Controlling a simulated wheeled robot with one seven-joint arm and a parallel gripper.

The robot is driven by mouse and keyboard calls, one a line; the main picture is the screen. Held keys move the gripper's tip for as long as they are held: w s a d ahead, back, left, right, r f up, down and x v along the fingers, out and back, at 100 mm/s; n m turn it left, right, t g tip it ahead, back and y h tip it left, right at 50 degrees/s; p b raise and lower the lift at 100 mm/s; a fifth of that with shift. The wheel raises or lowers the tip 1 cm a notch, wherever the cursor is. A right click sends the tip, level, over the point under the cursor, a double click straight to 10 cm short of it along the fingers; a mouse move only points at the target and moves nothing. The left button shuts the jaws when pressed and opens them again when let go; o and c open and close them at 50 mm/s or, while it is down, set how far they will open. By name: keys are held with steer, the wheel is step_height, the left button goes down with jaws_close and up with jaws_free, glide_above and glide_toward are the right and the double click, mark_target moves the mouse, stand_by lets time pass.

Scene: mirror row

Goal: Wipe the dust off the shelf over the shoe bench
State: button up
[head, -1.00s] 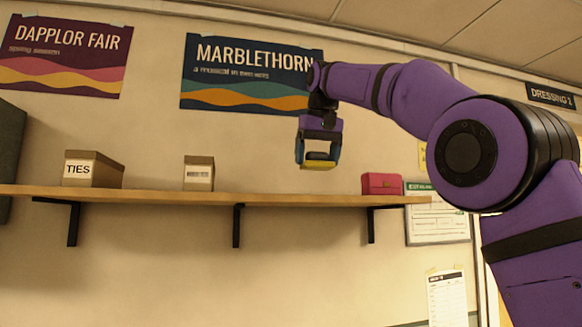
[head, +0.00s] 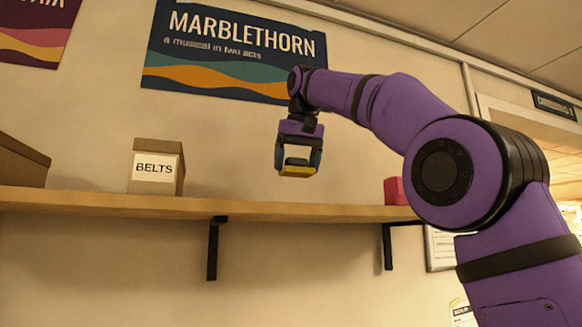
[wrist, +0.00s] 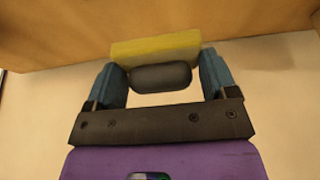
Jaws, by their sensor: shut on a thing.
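The wooden wall shelf (head: 250,211) runs across the head view on black brackets; its front edge shows, and its top surface and any dust are too edge-on to see. My gripper (head: 299,163) is above the shelf, pointing down, apart from it. It is shut on a yellow sponge (head: 298,171) with a dark grey grip. In the wrist view the yellow sponge (wrist: 156,50) and its dark grip (wrist: 161,77) sit between the two blue-grey fingers. The shelf's wood (wrist: 200,22) fills the top of the wrist view.
A cardboard box labelled BELTS (head: 157,167) stands on the shelf left of my gripper. Another brown box (head: 20,163) is at the far left. A pink-red box (head: 396,191) is at the right, partly hidden by my arm. The shelf between the BELTS box and the red box looks clear.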

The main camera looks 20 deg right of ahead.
mark_target(299, 175)
steer(key=shift+f, duration=2.9)
steer(key=shift+f, duration=0.95)
steer(key=shift+s, duration=0.15)
steer(key=shift+s+r, duration=0.1)
steer(key=shift+s, duration=1.25)
steer(key=shift+s+f, duration=0.2)
steer(key=shift+s, duration=1.45)
steer(key=shift+s+r, duration=0.1)
steer(key=shift+s, duration=1.25)
steer(key=shift+d, duration=1)
steer(key=shift+w, duration=3.2)
